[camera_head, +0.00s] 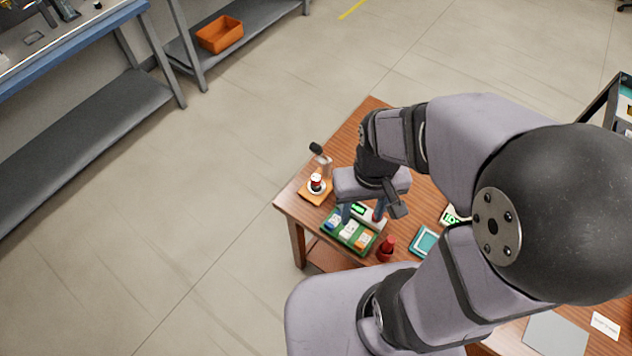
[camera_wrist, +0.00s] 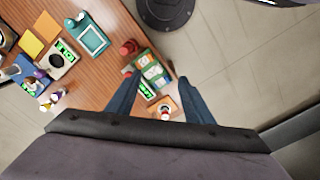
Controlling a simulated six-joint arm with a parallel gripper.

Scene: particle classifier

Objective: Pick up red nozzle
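A red nozzle-shaped piece (camera_head: 386,249) stands upright near the table edge, right of the green tray; it also shows in the wrist view (camera_wrist: 129,47). A smaller red thing (camera_head: 377,216) is partly hidden beside my right finger in the head view; I cannot tell what it is. My gripper (camera_head: 362,215) points down above the green tray and a display device. In the wrist view my gripper (camera_wrist: 158,88) has its two blue-grey fingers wide apart, with nothing held between them. The upright red piece lies outside the fingers.
The green tray (camera_head: 331,232) holds white and orange blocks. An orange plate (camera_head: 306,194) bears a white round item with a dark, red-marked top. A teal-framed tray (camera_head: 424,240) and a device with a green display (camera_head: 452,215) stand to the right. My arm hides much of the table.

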